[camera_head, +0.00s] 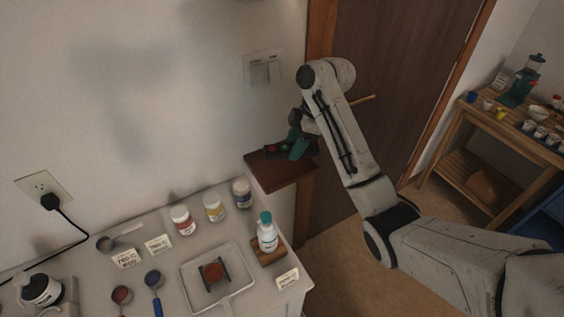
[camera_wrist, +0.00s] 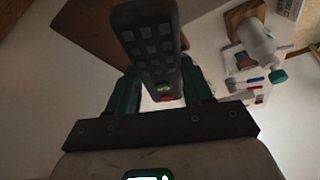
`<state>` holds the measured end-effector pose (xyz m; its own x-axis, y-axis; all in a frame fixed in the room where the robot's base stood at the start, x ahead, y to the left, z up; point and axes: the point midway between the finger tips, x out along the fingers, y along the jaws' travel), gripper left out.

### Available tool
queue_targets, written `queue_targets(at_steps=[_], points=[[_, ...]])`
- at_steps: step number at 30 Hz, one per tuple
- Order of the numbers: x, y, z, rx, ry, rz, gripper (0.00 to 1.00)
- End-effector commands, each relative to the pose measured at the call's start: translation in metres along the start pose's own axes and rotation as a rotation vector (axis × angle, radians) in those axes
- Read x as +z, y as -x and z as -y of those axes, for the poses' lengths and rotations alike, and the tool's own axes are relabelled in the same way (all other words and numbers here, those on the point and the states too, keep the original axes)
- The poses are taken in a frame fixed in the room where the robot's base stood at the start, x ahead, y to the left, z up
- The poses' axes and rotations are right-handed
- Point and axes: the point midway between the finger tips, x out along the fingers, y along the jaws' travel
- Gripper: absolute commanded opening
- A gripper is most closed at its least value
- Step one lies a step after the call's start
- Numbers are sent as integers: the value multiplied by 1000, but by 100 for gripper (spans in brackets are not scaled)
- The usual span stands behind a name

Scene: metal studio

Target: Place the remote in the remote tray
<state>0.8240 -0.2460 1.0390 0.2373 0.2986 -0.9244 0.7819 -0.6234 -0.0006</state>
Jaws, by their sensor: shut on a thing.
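The remote (camera_wrist: 150,45) is dark with grey buttons and a red and a green spot near its end. My gripper (camera_wrist: 163,88) is shut on it, with green fingers on either side. In the head view, my gripper (camera_head: 297,143) is over or close to a small dark wooden stand (camera_head: 282,176) by the wall. The remote's dark end (camera_head: 273,149) shows there, left of the fingers; whether it touches the stand cannot be told. The stand's brown top (camera_wrist: 88,28) lies behind the remote in the wrist view. I cannot make out a clear remote tray.
A white counter holds a square white tray (camera_head: 187,285), a teal-capped bottle (camera_head: 267,238), several jars, scoops and cards. A light switch (camera_head: 263,72) is on the wall behind my arm. A brown door (camera_head: 400,60) and wooden shelf table (camera_head: 505,130) stand right.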

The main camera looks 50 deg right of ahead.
Motion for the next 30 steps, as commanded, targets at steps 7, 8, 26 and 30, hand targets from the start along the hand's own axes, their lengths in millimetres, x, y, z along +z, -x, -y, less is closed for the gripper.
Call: queue_targets(at_steps=[7,8,26,30], points=[[-2,-35,-30,-3,0,-1,17],[-3,-37,-33,-3,-1,-1,17],[10,-92,-55,-2,-1,0,17],[12,-98,-55,1,0,-1,17]])
